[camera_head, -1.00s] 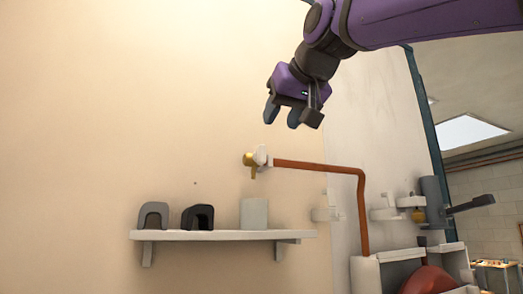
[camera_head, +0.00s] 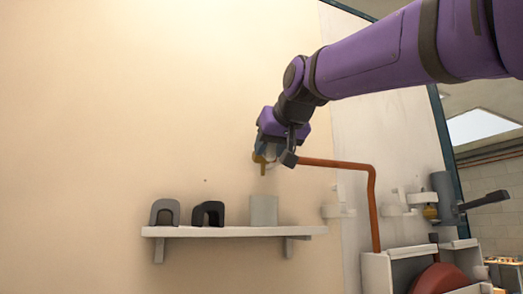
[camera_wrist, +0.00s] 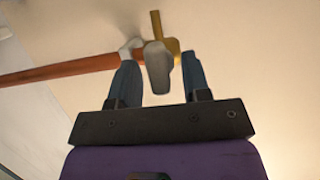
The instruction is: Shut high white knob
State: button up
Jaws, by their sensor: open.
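In the wrist view the knob lies between the two blue-grey fingers of my gripper (camera_wrist: 160,78), with a gap on each side. In the head view my gripper (camera_head: 273,156) is in front of the valve and hides most of the knob. The brass outlet (camera_head: 262,168) shows just below the fingers, and the copper pipe (camera_head: 340,164) runs right from there. My gripper is open.
A white shelf (camera_head: 222,231) below holds a grey arch block (camera_head: 165,211), a black arch block (camera_head: 208,213) and a pale box (camera_head: 264,209). More fittings, including a grey lever fixture (camera_head: 447,196), are at right. The wall left of the valve is clear.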

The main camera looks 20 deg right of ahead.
jog(key=shift+c, duration=0.2)
jog(key=c, duration=0.7)
jog(key=shift+o, duration=0.2)
jog(key=m+y, duration=0.2)
jog(key=shift+d+m, duration=0.15)
jog(key=shift+m, duration=0.15)
jog(key=m+y, duration=0.2)
jog(key=m, duration=0.1)
jog(key=shift+d+f+t, duration=0.15)
jog(key=shift+d+t, duration=0.05)
jog(key=shift+t, duration=0.1)
jog(key=m, duration=0.1)
jog(key=m+y, duration=0.1)
jog(key=m+t, duration=0.1)
jog(key=m, duration=0.1)
jog(key=shift+d+f+y, duration=0.15)
jog(key=shift+f+y, duration=0.1)
jog(key=shift+y, duration=0.15)
jog(key=shift+f+m+t+y, duration=0.1)
jog(key=shift+m+t+y, duration=0.25)
jog(key=shift+m, duration=0.6)
jog(key=shift+f+m+t+y, duration=0.1)
jog(key=shift+m+t+y, duration=0.2)
jog(key=shift+m, duration=0.65)
